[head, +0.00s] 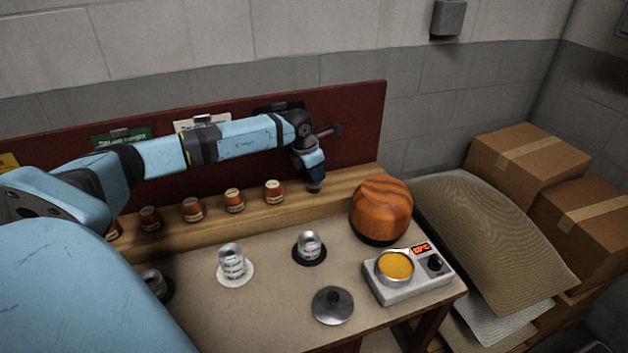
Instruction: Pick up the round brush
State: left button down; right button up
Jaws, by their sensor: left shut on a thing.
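My left arm reaches in from the left across the back of the table. Its gripper (314,177) points down over the right part of the wooden shelf, to the right of the row of brown jars. It is shut on a small dark thing, which I take to be the round brush (315,188). The fingers hide most of it, and I cannot tell whether it still touches the shelf. My right gripper is not in view.
Several brown jars (234,200) line the wooden shelf (336,198). A wooden dome (382,205) stands right of the gripper. In front are silver cups (232,262), a grey lid (333,304) and a hotplate (425,282) with a pan (395,266). Sacks and boxes lie right.

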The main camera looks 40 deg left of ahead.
pick_arm(q)
jog(key=shift+r, duration=10.05)
